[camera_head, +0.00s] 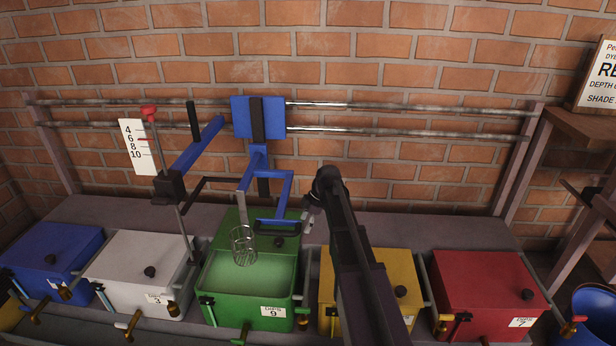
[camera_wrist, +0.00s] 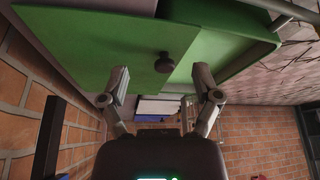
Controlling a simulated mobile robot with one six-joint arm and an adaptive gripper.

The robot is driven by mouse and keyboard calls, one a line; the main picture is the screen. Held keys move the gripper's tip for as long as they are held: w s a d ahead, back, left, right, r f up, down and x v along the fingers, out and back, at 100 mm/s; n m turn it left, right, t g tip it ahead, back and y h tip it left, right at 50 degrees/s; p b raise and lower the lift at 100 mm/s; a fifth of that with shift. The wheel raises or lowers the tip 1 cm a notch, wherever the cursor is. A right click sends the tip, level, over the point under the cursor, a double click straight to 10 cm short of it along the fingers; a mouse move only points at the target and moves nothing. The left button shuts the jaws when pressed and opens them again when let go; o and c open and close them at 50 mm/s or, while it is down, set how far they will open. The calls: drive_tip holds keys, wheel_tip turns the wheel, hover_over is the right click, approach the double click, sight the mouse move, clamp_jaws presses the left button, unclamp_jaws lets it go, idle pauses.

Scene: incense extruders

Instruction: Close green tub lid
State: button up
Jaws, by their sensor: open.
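The green tub (camera_head: 284,301) stands in the middle of the row, its front part uncovered and showing a pale green inside. Its green lid (camera_head: 228,226) is at the back of the tub, behind the opening, with a dark round knob (camera_head: 279,243). My gripper (camera_head: 308,216) is just right of the lid, partly hidden by my own arm. In the wrist view, the lid (camera_wrist: 110,45) and its knob (camera_wrist: 163,63) show just beyond my open gripper (camera_wrist: 160,84). The knob lines up with the gap between the fingers, and nothing is held.
A wire basket (camera_head: 243,246) hangs from a blue carriage (camera_head: 258,117) over the green tub. Closed white (camera_head: 135,262), blue (camera_head: 62,245), yellow (camera_head: 388,270) and red (camera_head: 470,272) tubs stand alongside. Metal rails (camera_head: 400,131) run along the brick wall.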

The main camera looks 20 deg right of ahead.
drive_tip(key=d, duration=0.6)
drive_tip(key=s+a+r+m+p, duration=0.2)
drive_tip(key=s+a+r+p, duration=0.1)
drive_tip(key=r+p, duration=0.5)
drive_tip(key=s+a+r+m+h+p, duration=0.1)
drive_tip(key=s+a+r+m+p, duration=0.1)
drive_tip(key=r+p, duration=0.7)
drive_tip(key=s+a+r+m+h+p, duration=0.1)
drive_tip(key=s+a+r+m+p, duration=0.2)
drive_tip(key=s+r+p, duration=0.3)
wheel_tip(320, 180, up, 2)
drive_tip(key=m+p, duration=0.1)
drive_tip(key=p, duration=0.2)
drive_tip(key=shift+a+r+g, duration=0.15)
drive_tip(key=shift+a+g, duration=0.15)
drive_tip(key=shift+a, duration=0.05)
idle(0.5)
drive_tip(key=shift+w+d+f+n+y+b, duration=0.35)
drive_tip(key=shift+w+d+f+n+b, duration=1.15)
drive_tip(key=shift+f+b, duration=2.8)
drive_tip(key=shift+w+d+f+n+y+b, duration=0.3)
drive_tip(key=shift+w+d+f+n+b, duration=1.2)
drive_tip(key=shift+f+b, duration=2.8)
drive_tip(key=shift+w+d+f+n+y+b, duration=0.35)
drive_tip(key=shift+w+d+f+n+b, duration=1.15)
drive_tip(key=shift+f+b, duration=2.8)
drive_tip(key=shift+w+a+r+m, duration=0.25)
drive_tip(key=shift+w+a+m, duration=0.2)
drive_tip(key=shift+a+m, duration=0.05)
